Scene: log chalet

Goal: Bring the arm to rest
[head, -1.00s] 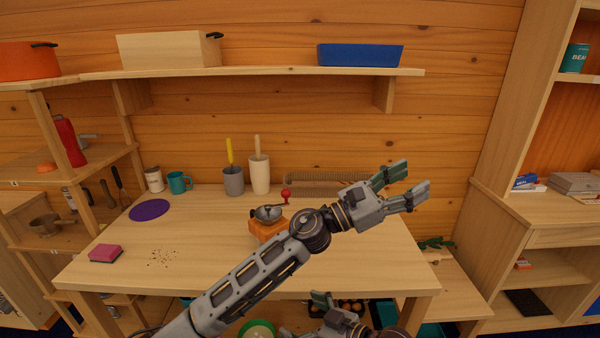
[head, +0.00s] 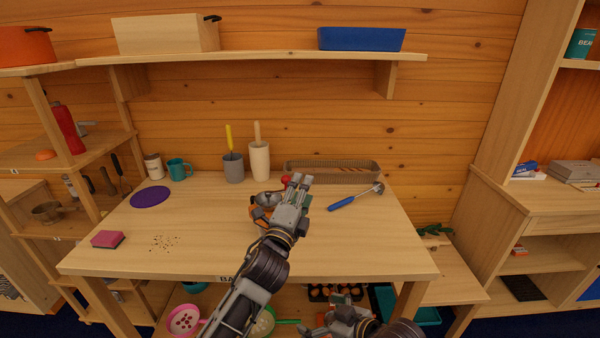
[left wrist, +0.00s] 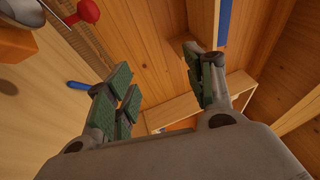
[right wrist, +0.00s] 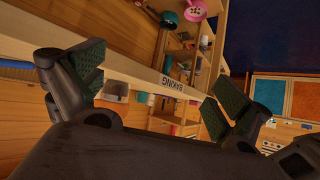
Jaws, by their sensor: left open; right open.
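My left gripper (head: 299,188) is over the middle of the wooden table (head: 200,255), in front of the coffee grinder. In the left wrist view its green-padded fingers (left wrist: 160,85) stand apart with nothing between them. My right gripper (head: 345,315) is low at the table's front edge, in the bottom of the head view. In the right wrist view its fingers (right wrist: 150,95) are apart and empty, with the table's front edge beyond them. The left arm covers part of the orange-based grinder (head: 266,200).
A grey cup (head: 233,168), a cream cup (head: 259,160), a purple disc (head: 150,197) and a pink sponge (head: 107,239) are on the table. The table's front right is clear.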

